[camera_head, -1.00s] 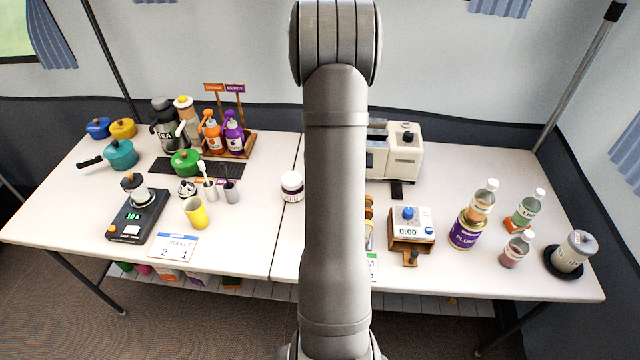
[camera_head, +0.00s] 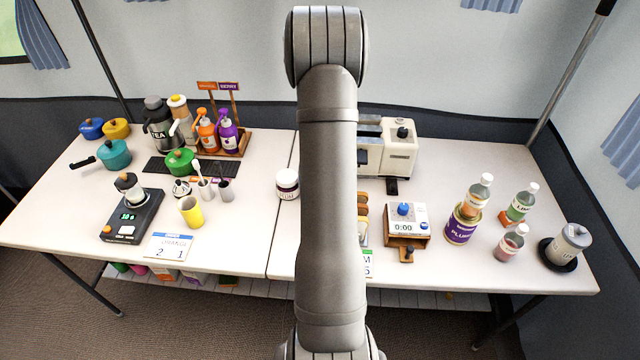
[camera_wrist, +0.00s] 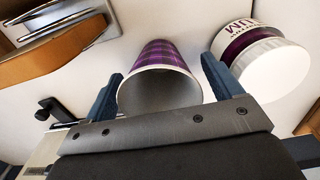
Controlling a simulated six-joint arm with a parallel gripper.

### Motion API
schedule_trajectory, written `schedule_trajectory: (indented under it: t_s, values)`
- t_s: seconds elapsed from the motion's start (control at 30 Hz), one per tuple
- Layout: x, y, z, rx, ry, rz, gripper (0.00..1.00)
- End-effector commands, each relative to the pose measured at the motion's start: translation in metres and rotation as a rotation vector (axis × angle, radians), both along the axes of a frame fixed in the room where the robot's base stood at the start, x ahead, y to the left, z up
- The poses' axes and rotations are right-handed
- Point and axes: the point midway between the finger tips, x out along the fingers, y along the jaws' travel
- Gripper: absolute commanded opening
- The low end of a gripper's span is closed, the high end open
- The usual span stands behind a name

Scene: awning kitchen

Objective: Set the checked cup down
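The checked cup (camera_wrist: 165,55), purple with a pale rim, shows in the wrist view with its open mouth toward the camera. My gripper (camera_wrist: 160,70) has one blue finger on each side of the cup. A narrow strip of pale surface shows between the cup and the right finger; the left finger is very close to it or touching. The cup looks upright, but its contact with the table is hard to see. In the head view my arm hides both the cup and my gripper.
A wooden-edged object (camera_wrist: 50,55) is to the left. In the head view a timer box (camera_head: 408,222) and bottles (camera_head: 512,243) stand on the right table (camera_head: 470,280).

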Motion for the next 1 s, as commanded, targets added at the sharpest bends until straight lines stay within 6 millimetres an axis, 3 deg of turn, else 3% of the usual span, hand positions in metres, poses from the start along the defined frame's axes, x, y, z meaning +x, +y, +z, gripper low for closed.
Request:
schedule_trajectory:
  t_s: [0.27, 0.7, 1.0]
  values:
    - [0.001, 0.0, 0.008, 0.0, -0.002, 0.0, 0.85]
    - [0.001, 0.0, 0.093, 0.0, -0.003, 0.0, 0.85]
    - [0.0, 0.0, 0.122, 0.0, -0.001, 0.0, 0.9]
